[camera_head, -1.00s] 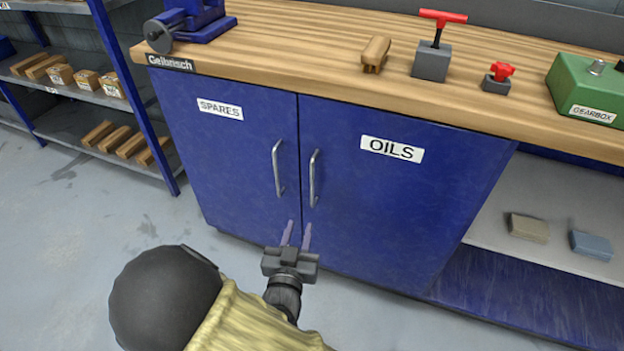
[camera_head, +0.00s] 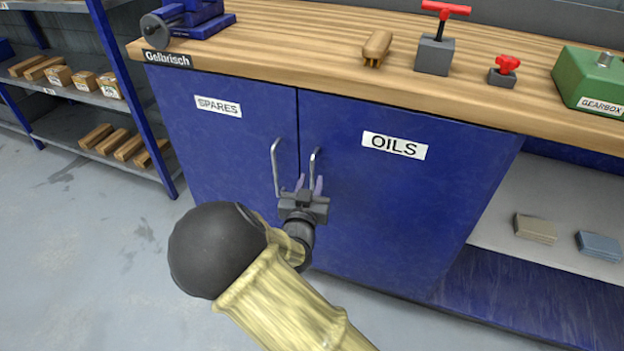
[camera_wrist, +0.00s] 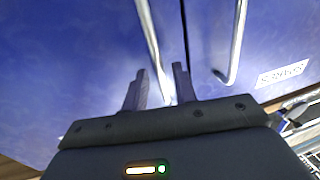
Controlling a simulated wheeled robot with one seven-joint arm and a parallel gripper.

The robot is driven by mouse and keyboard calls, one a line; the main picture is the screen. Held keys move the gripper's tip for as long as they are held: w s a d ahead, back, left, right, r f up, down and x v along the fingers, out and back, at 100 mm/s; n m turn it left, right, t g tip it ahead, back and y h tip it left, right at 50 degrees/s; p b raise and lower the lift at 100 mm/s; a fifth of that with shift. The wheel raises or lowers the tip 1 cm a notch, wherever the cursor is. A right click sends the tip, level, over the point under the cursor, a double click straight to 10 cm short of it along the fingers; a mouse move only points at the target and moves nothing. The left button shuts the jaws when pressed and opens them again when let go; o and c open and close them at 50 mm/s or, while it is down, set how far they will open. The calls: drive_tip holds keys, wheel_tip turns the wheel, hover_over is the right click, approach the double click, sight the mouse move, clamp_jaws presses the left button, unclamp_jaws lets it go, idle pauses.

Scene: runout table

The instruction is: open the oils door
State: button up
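The oils door (camera_head: 400,210) is a blue cabinet door under the workbench, with a white OILS label (camera_head: 394,145). It is closed, its edge meeting the spares door (camera_head: 220,150). Its upright metal handle (camera_head: 314,160) is near its left edge; the lower part is hidden behind my gripper. My gripper (camera_head: 309,185) is in front of this handle, fingers pointing at the door. In the wrist view, my gripper (camera_wrist: 160,75) is open, and the oils handle (camera_wrist: 150,45) runs down into the gap between the fingers. I cannot tell whether either finger touches it.
The spares handle (camera_head: 276,167) stands close to the left of my gripper. The wooden benchtop (camera_head: 300,60) overhangs above the doors. An open shelf (camera_head: 545,205) lies right of the oils door. The floor (camera_head: 100,260) at left is clear.

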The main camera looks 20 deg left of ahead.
drive_tip(key=shift+w+a, duration=0.15)
drive_tip(key=shift+w, duration=1.25)
clamp_jaws()
